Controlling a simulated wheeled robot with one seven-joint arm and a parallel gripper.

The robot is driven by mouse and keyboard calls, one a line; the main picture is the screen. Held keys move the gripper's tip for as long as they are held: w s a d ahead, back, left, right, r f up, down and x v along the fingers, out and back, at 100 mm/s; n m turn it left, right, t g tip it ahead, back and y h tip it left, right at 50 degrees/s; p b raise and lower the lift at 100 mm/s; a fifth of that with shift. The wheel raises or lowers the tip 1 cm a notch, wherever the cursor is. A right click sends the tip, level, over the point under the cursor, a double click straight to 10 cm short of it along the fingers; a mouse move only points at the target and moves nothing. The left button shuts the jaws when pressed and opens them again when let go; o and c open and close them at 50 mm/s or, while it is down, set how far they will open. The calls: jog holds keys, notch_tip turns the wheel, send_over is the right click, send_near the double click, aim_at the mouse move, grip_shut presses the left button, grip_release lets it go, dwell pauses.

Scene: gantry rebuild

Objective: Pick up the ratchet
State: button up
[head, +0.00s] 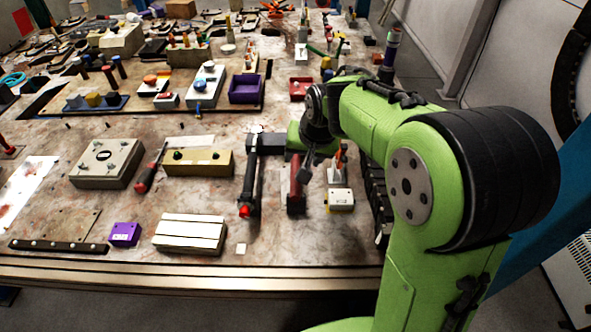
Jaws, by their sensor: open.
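A long dark tool with a red end, which looks like the ratchet (251,178), lies on the near part of the workbench. Its head points toward the back and its red end toward the front edge. My gripper (303,170) hangs from the green wrist just right of this tool, over or beside a red-and-dark item (296,192). It is open, and I see nothing held in it. The fingers are small and partly hidden by the wrist, so their exact height above the bench is unclear.
Left of the tool are a tan box (198,163), a red-handled screwdriver (147,178), a grey box (106,160) and a white ribbed block (190,234). A small yellow-and-white block (341,200) stands to the right. Bins and tools crowd the back.

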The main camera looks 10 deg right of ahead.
aim_at(296, 170)
jog(key=b+x, duration=0.2)
jog(key=x, duration=0.7)
jog(key=shift+f, duration=0.35)
jog(key=shift+s+r, duration=0.1)
jog(key=shift+r, duration=0.05)
jog(key=shift+c, duration=0.9)
grip_shut()
